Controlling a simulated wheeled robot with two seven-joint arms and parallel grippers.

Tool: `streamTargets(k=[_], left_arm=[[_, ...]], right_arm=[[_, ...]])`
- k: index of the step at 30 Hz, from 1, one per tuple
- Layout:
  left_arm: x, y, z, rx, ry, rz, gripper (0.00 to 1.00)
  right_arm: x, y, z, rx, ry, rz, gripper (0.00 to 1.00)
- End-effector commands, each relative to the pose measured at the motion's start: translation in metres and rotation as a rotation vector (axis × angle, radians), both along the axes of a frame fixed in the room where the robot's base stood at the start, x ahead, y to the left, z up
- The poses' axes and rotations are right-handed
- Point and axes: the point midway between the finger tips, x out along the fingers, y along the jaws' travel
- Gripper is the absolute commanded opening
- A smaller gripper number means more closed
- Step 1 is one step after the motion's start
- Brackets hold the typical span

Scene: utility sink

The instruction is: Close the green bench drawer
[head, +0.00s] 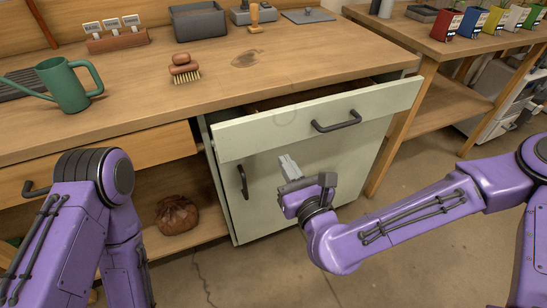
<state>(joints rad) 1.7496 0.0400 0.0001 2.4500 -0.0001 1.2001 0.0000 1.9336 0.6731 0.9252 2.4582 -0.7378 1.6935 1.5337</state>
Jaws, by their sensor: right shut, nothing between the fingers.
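The green bench drawer (255,138) is the pale green front under the wooden bench top, with a dark bar handle (336,121). It stands open, with a dark gap showing above its front edge. My right gripper (287,163) is shut and empty, pointing up just below the drawer front, in front of the pale green cabinet door (255,195). I cannot tell whether it touches the door. My left arm comes in at the lower left; its gripper is not in view.
The bench top (215,75) carries a green watering can (65,85), a brush (185,68) and a grey bin (198,20). A brown sack (177,215) lies on the lower shelf. A second table with colored boxes stands at right. The floor in front is clear.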

Motion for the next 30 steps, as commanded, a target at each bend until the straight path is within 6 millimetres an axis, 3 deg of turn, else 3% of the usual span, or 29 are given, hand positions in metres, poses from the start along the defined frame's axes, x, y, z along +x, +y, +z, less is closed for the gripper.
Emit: streamTargets(k=[1,8,10,18,30], left_arm=[[0.0,0.0,-0.023,0.0,0.0,0.0,0.79],[0.0,0.0,-0.07,0.0,0.0,0.0,0.79],[0.0,0.0,-0.055,0.0,0.0,0.0,0.79],[0.0,0.0,-0.055,0.0,0.0,0.0,0.79],[0.0,0.0,-0.055,0.0,0.0,0.0,0.79]], right_arm=[[0.003,0.001,-0.011,0.002,-0.005,-0.001,0.0],[0.008,0.006,-0.008,0.009,-0.003,0.014,0.0],[0.025,0.012,0.002,0.005,0.001,0.011,0.0],[0.063,0.026,0.001,0.005,0.003,0.013,0.0],[0.068,0.027,0.001,0.006,0.002,0.013,0.0]])
